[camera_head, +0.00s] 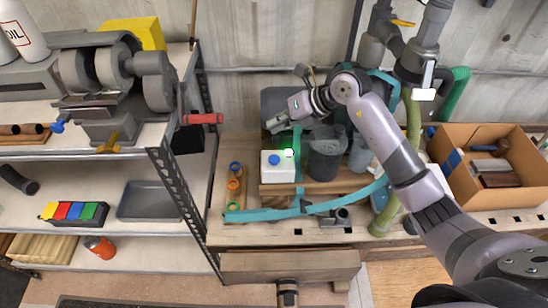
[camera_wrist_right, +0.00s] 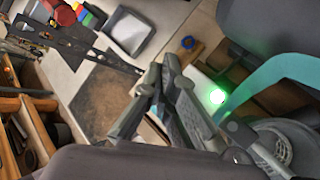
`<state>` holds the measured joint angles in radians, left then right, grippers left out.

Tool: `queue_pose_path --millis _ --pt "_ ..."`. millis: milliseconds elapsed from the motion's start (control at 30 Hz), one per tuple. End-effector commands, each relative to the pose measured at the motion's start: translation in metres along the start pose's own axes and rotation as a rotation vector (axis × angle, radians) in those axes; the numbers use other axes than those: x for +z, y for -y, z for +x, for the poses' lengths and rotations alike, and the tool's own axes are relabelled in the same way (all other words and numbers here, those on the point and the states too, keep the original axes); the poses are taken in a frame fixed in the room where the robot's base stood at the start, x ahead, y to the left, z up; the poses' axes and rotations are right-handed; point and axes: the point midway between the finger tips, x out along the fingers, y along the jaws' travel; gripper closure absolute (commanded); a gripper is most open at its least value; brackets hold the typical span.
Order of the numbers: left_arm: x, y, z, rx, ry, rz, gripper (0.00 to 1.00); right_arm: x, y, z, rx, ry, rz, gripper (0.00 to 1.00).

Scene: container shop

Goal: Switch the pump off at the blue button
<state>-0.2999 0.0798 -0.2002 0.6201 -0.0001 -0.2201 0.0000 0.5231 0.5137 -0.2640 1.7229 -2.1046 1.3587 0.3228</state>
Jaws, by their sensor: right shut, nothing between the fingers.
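A white control box (camera_head: 277,174) stands on the workbench, with a blue button (camera_head: 274,160) on its top. A bright green lamp (camera_head: 289,153) glows beside the button; the glow also shows in the right wrist view (camera_wrist_right: 217,97). My right gripper (camera_head: 273,124) is shut and empty, behind the box in the head view and apart from the button. Its fingers also show in the right wrist view (camera_wrist_right: 168,88), where I cannot make out the button. The grey pump (camera_head: 325,155) is right of the box. My left gripper is not in view.
Teal pipe (camera_head: 262,215) runs in front of the box. A wooden strip with coloured rings (camera_head: 234,184) lies left of it. A shelf with a grinder (camera_head: 115,75) and red handle (camera_head: 203,118) stands left. A cardboard box (camera_head: 468,140) stands right.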

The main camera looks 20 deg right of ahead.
Motion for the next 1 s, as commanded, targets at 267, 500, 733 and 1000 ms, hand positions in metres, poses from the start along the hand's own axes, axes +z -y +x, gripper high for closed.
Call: queue_pose_path --millis 267,500,733,1000 --pt "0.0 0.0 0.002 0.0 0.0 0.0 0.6 -0.002 0.001 0.002 0.001 0.0 0.002 1.0" --pt "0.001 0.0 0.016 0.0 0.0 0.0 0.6 -0.011 0.011 0.016 0.002 -0.001 0.003 1.0" --pt "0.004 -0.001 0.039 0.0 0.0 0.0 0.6 -0.029 0.028 0.039 0.002 -0.001 0.004 1.0" --pt "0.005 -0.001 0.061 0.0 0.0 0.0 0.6 -0.043 0.043 0.059 0.0 0.001 0.003 1.0"
